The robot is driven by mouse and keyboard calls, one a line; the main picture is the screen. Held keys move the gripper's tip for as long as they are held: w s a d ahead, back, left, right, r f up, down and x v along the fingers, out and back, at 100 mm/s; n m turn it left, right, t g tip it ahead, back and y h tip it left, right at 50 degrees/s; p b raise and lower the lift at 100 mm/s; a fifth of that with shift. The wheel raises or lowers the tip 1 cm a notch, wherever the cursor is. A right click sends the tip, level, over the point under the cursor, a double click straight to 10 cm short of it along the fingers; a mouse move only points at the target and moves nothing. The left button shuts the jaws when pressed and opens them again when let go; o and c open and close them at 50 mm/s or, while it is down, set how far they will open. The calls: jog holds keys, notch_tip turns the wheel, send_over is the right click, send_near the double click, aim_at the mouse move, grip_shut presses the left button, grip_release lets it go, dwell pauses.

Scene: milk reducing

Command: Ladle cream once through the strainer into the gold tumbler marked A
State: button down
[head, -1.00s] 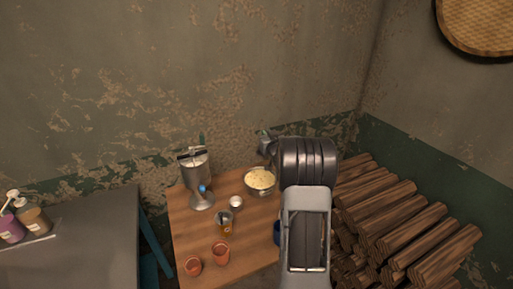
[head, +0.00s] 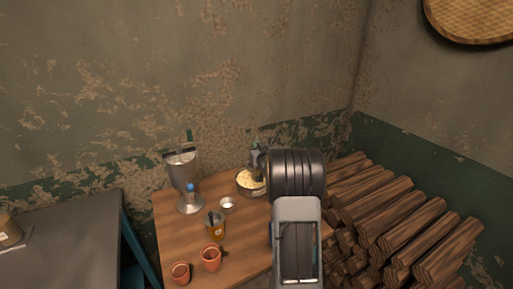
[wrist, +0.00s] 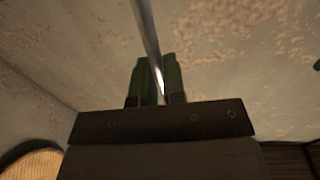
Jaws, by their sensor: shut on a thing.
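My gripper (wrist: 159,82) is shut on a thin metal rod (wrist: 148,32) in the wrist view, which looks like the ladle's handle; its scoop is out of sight. In the head view my gripper (head: 257,158) is at the far side of the table, just above the bowl of pale cream (head: 246,189), partly covering it. The gold tumbler (head: 216,233) stands left of my arm with a pale label; its letter is too small to read. A grey metal piece, seemingly the strainer (head: 212,219), sits at the tumbler's top.
Two terracotta cups (head: 210,258) stand at the front. Logs (head: 400,215) are stacked to the right.

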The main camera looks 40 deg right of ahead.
jog(key=shift+f+b, duration=0.55)
jog(key=shift+f, duration=0.95)
notch_tip(320, 180, down, 7)
jog(key=b, duration=0.7)
jog(key=shift+r, duration=0.1)
jog(key=shift+r+p, duration=2.25)
jog(key=shift+r, duration=1.85)
jog(key=shift+a+f+b, duration=0.1)
jog(key=shift+a+b, duration=0.1)
jog(key=shift+b, duration=0.3)
jog(key=shift+w+a+r+n+b, duration=0.15)
jog(key=shift+a+n+b, duration=0.5)
jog(key=shift+b, duration=0.55)
jog(key=shift+w+a+r+n+b, duration=0.15)
jog(key=shift+a+n+b, duration=0.5)
jog(key=shift+b, duration=0.5)
jog(key=shift+d, duration=0.2)
